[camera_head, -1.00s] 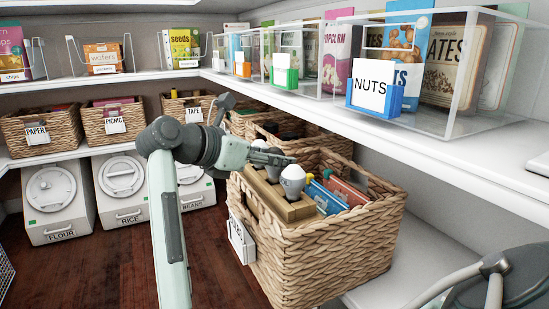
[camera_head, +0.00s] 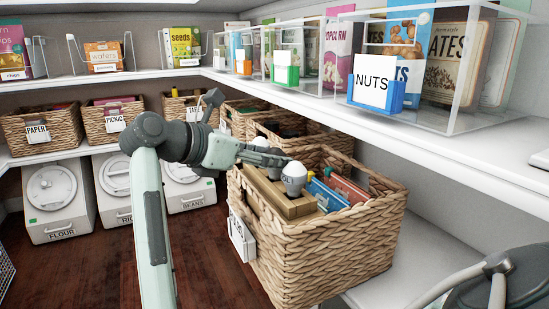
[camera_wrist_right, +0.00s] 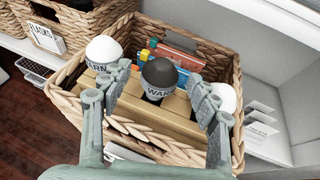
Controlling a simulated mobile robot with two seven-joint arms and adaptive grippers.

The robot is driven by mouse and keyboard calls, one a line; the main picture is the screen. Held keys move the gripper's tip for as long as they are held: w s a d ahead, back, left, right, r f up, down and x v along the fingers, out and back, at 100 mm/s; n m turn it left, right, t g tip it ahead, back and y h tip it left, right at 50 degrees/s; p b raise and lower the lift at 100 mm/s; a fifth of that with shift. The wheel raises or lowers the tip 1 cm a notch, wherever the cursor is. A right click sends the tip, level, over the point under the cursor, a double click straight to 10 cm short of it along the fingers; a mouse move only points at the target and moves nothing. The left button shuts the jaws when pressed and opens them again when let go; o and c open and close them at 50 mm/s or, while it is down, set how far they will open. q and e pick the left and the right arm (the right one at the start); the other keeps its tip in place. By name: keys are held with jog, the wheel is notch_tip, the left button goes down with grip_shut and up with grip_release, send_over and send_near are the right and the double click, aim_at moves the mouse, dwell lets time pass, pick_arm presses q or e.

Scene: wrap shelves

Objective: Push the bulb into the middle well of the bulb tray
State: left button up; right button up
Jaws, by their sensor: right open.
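The wooden bulb tray (camera_head: 292,209) sits inside a wicker basket (camera_head: 325,250) on the shelf. In the right wrist view the tray (camera_wrist_right: 150,124) carries a row of three bulbs. A white bulb (camera_wrist_right: 103,49) is at the left, a dark-topped bulb (camera_wrist_right: 159,74) in the middle and a white bulb (camera_wrist_right: 226,98) at the right. The middle bulb stands upright; how deep it sits is unclear. My right gripper (camera_wrist_right: 163,84) is open, its fingers on either side of the middle bulb. In the head view this gripper (camera_head: 283,158) hovers above the tray, behind the near white bulb (camera_head: 293,179).
Blue and red boxes (camera_head: 345,188) stand in the basket behind the tray. The basket's woven rim surrounds the gripper's area. More baskets stand farther back. A white shelf (camera_head: 400,130) with clear bins overhangs at the right. The floor at the left is open.

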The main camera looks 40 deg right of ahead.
jog(key=v, duration=0.9)
jog(key=shift+a+r, duration=0.15)
jog(key=shift+a, duration=0.15)
